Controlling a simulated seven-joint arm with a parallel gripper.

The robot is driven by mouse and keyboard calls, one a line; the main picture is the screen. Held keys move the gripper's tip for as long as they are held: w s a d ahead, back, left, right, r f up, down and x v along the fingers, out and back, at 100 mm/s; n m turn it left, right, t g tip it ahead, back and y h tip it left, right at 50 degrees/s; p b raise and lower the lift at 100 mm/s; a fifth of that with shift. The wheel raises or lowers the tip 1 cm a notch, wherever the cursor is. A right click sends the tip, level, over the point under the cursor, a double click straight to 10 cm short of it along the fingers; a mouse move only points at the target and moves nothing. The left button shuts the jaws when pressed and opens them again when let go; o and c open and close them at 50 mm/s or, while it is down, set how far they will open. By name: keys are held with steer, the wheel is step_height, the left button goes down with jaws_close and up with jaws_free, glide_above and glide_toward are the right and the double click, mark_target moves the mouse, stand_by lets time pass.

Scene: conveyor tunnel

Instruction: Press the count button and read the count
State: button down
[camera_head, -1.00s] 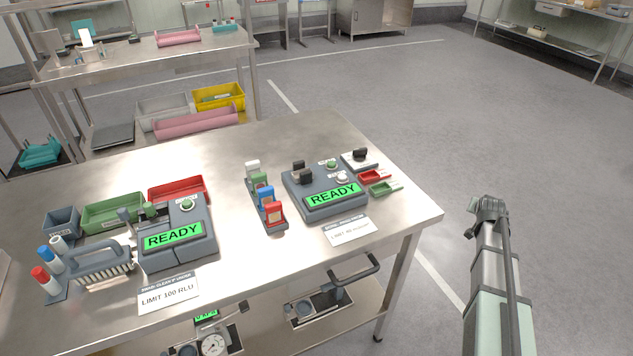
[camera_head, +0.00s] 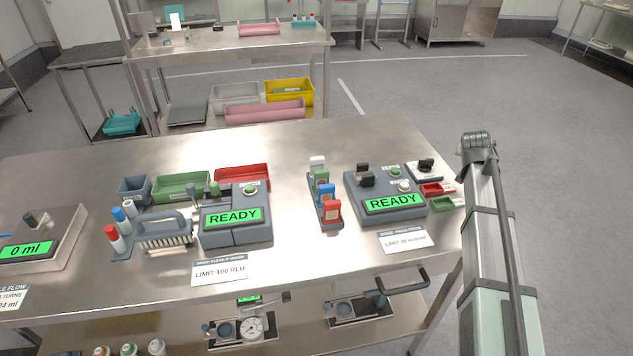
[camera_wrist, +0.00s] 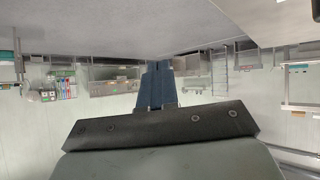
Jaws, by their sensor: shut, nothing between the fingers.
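Two grey devices with lit green READY screens stand on the steel table. The right device (camera_head: 386,197) has a white-ringed green button (camera_head: 391,171), a white button (camera_head: 404,186) and black knobs; its card (camera_head: 406,241) begins "LIMIT 40", the rest too small to read. The left device (camera_head: 236,222) has a green button (camera_head: 250,189) and a card (camera_head: 233,270) reading "LIMIT 100 RLU". No count shows on either screen, and I cannot tell which button is the count button. My gripper (camera_wrist: 156,85) shows dark blue fingers, shut and empty, in the wrist view, apart from the devices.
A rack of coloured blocks (camera_head: 325,205) stands between the devices. Red (camera_head: 438,189) and green (camera_head: 449,204) trays sit at the right edge. A brush (camera_head: 165,232) and bins lie left, beside a "0 ml" device (camera_head: 30,248). My arm is at the right, over the floor.

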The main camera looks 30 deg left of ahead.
steer(key=s+a+r+n+g, duration=0.1)
steer(key=s+a, duration=0.3)
steer(key=a, duration=0.5)
steer(key=s+a+r+n, duration=0.1)
steer(key=s+a+r, duration=0.1)
steer(key=s+a, duration=0.45)
step_height(320, 180, up, 9)
steer(key=n, duration=0.5)
glide_above(246, 189)
steer(key=shift+g+h, duration=0.3)
steer(key=shift+f, duration=0.1)
steer(key=shift+f, duration=4.3)
steer(key=shift+f, duration=0.25)
steer(key=shift+f, duration=0.2)
